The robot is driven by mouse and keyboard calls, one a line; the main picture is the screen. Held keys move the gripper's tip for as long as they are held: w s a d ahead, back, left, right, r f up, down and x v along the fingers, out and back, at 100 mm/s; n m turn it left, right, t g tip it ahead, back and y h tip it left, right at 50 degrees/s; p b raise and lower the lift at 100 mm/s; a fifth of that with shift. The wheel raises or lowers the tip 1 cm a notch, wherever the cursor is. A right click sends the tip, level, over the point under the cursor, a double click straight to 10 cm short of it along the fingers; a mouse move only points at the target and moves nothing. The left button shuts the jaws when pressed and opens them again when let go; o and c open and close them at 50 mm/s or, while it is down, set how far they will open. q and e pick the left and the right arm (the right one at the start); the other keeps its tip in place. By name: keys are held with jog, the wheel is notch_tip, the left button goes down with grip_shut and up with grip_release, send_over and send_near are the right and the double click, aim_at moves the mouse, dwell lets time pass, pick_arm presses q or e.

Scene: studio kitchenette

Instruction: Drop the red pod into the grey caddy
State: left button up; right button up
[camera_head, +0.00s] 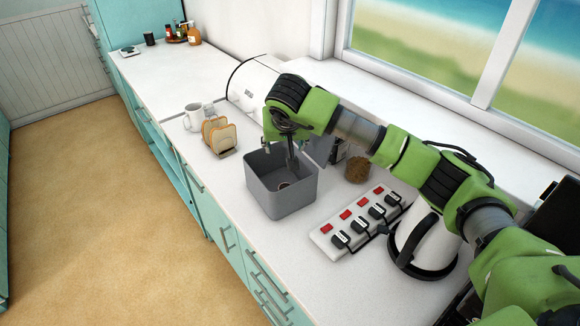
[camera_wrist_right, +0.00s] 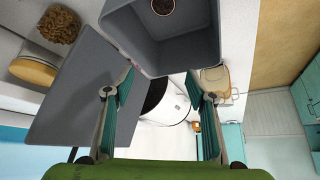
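The grey caddy (camera_head: 283,205) is an open square bin on the white counter. A small round pod (camera_head: 283,185) with a light, reddish rim lies on its floor. In the right wrist view the caddy (camera_wrist_right: 180,50) fills the top, and the pod (camera_wrist_right: 163,6) shows inside as a dark disc with a pale rim. My right gripper (camera_head: 281,158) is over the caddy's far side. In the wrist view its two fingers (camera_wrist_right: 160,75) are spread apart, with nothing between them. My left gripper is not in view.
A grey panel (camera_wrist_right: 85,95) stands beside the caddy. A toast rack (camera_head: 220,136) and white mug (camera_head: 194,117) are to the left. A power strip (camera_head: 352,222), a white kettle (camera_head: 420,240) and a brown jar (camera_head: 357,170) are to the right. Counter in front of the caddy is clear.

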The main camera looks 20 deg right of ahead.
jog(key=v, duration=1.2)
